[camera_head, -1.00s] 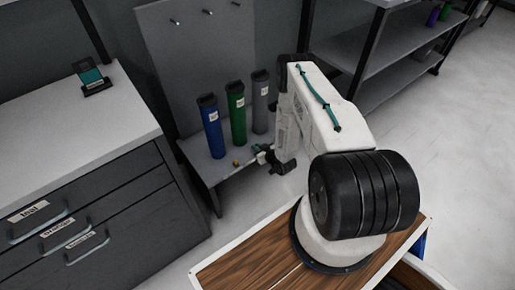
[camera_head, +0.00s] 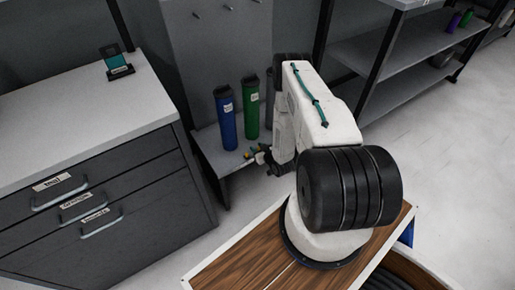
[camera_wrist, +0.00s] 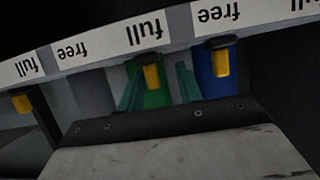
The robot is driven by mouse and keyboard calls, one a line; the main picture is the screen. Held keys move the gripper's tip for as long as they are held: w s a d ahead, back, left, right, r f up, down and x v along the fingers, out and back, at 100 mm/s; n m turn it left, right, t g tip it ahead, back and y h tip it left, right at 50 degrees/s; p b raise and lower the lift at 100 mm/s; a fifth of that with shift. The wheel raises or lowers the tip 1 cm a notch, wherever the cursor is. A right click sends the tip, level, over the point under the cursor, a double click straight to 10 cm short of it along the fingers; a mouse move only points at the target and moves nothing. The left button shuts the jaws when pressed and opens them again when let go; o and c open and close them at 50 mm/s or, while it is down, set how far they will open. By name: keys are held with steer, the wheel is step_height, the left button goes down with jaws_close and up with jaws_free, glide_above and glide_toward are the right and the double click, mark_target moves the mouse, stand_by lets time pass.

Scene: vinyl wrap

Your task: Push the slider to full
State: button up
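In the wrist view a middle yellow slider (camera_wrist: 152,77) with a black top hangs from the label strip (camera_wrist: 105,42), close to the end marked "full". The green roll (camera_wrist: 150,96) is behind it. My gripper's teal fingers (camera_wrist: 159,88) are open, one on each side of this slider, with a visible gap. Another yellow slider (camera_wrist: 220,62) hangs by a "free" mark in front of the blue roll, and a third (camera_wrist: 22,104) by a "full" mark. In the head view my gripper (camera_head: 262,156) is at the shelf's front edge; its fingertips are too small to read.
The shelf (camera_head: 218,150) holds a blue roll (camera_head: 226,118), a green roll (camera_head: 250,108) and a grey one partly hidden by my arm. A grey drawer cabinet (camera_head: 100,170) stands at the left. A storage rack (camera_head: 400,60) stands at the right, with open floor before it.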

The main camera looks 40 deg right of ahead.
steer(key=shift+s+d, duration=0.1)
steer(key=shift+s+r, duration=0.1)
steer(key=shift+s, duration=0.15)
steer(key=v, duration=0.7)
stand_by(0.4)
